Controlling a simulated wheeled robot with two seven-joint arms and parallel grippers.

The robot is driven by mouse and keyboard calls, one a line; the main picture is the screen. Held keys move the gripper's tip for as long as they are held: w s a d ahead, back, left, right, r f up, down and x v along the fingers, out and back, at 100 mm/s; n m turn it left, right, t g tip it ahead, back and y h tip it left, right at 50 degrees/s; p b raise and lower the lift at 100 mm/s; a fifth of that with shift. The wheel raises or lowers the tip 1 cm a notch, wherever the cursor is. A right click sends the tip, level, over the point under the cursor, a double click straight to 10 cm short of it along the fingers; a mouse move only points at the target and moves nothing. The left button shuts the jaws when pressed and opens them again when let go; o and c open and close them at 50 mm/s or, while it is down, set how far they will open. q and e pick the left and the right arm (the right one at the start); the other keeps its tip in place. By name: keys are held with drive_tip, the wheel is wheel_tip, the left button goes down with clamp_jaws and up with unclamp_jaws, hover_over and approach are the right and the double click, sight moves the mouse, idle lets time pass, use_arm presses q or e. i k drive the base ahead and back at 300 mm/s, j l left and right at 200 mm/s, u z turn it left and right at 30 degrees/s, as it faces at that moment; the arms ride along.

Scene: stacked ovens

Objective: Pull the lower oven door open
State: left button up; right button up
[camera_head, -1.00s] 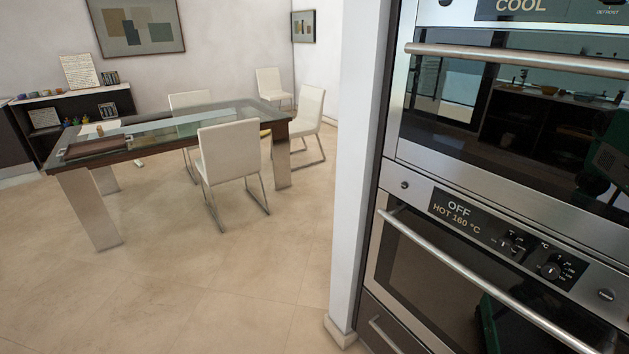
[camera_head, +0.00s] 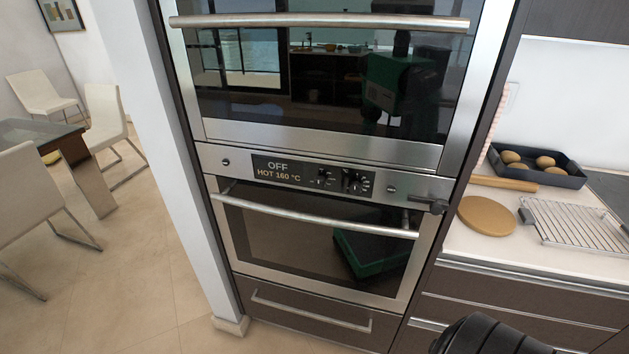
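The lower oven (camera_head: 215,160) is built in below a second oven, with a panel reading "OFF" and "HOT 160 °C". Its lower oven door (camera_head: 285,245) is shut, with dark glass in a steel frame. A steel bar handle (camera_head: 310,215) runs across the door's top. A dark latch-like piece with a knob (camera_head: 432,205) sits at the front's upper right corner, over the door's edge; its exact nature is unclear. Neither gripper's fingers show. A black rounded part at the bottom right edge looks like mine.
The upper oven (camera_head: 315,145) is shut, with its own bar handle (camera_head: 320,21). A drawer (camera_head: 310,310) lies below. Right, the counter (camera_head: 465,243) holds a round board (camera_head: 487,216), wire rack (camera_head: 575,225), rolling pin (camera_head: 503,184) and tray of rolls (camera_head: 572,176).

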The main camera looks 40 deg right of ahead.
sight(359, 250)
drive_tip(key=z, duration=1.15)
